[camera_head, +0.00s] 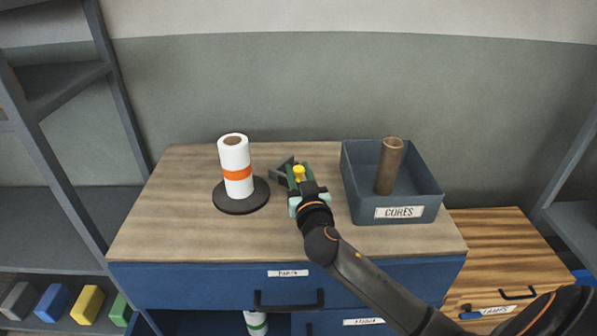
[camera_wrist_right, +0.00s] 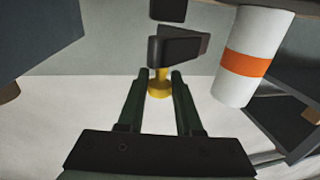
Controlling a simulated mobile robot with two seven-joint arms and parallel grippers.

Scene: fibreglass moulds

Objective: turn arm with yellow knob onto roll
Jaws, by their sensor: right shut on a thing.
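The white roll (camera_head: 235,160) with an orange band stands upright on a round black base (camera_head: 241,203) on the cabinet's wooden top. In the right wrist view the roll (camera_wrist_right: 250,60) is at the upper right. The dark grey arm (camera_head: 281,172) is right of the roll, apart from it; it also shows in the right wrist view (camera_wrist_right: 178,49). Its yellow knob (camera_head: 298,172) is between the green fingers of my right gripper (camera_head: 300,178), which is shut on it. In the right wrist view the knob (camera_wrist_right: 159,90) is between the fingertips (camera_wrist_right: 160,77). My left gripper is out of view.
A grey-blue bin (camera_head: 430,182) labelled CORES, holding a brown tube (camera_head: 389,167), stands right of my right gripper. The wooden top (camera_head: 180,225) is clear at the front left. Blue drawers (camera_head: 190,285) are below; shelving (camera_head: 60,150) stands at the left.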

